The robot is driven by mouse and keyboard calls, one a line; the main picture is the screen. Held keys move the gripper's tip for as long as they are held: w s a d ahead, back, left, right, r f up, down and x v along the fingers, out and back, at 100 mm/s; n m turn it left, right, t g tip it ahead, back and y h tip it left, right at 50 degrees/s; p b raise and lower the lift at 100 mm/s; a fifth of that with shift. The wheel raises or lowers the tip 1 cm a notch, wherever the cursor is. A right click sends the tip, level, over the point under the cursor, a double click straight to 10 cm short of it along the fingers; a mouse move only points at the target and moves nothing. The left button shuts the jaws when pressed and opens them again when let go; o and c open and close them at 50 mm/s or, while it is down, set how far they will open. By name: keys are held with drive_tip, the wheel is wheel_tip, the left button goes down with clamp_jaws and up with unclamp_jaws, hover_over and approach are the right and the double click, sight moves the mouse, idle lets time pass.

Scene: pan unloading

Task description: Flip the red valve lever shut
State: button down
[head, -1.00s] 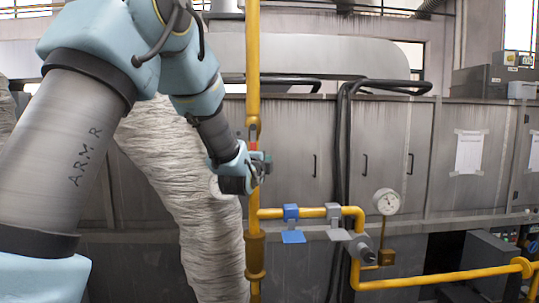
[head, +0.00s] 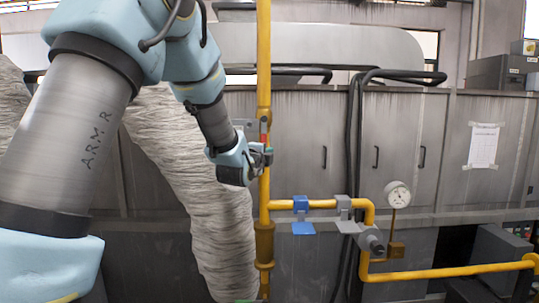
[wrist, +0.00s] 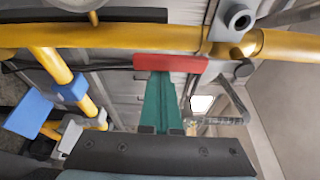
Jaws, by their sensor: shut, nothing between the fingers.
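The red valve lever (wrist: 170,62) shows in the wrist view as a bar lying roughly along the yellow pipe (wrist: 110,36), close beside it. In the head view only a small red patch of the lever (head: 264,128) shows at the upright yellow pipe (head: 264,60), just above my gripper (head: 266,157). In the wrist view my gripper (wrist: 160,78) has its green fingers together, with nothing between them. Their tips are at the lever's edge, near its middle. I cannot tell whether they touch it.
A blue-handled valve (head: 302,216) and a grey-handled valve (head: 345,215) sit on the branch pipe to the right. A pressure gauge (head: 398,194) is farther right. A wrinkled duct (head: 195,190) hangs left of the pipe. Grey cabinets (head: 440,140) stand behind.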

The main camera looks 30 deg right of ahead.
drive_tip(key=shift+w+a, duration=0.1)
drive_tip(key=shift+a, duration=0.05)
drive_tip(key=w+a+r+m+y+b, duration=0.4)
drive_tip(key=a+r+m+y+b, duration=0.2)
drive_tip(key=m, duration=0.7)
drive_tip(key=shift+w+a+r+m+y+b, duration=0.35)
drive_tip(key=shift+a+r+b, duration=0.95)
drive_tip(key=shift+a+b, duration=0.55)
drive_tip(key=shift+s+r, duration=0.1)
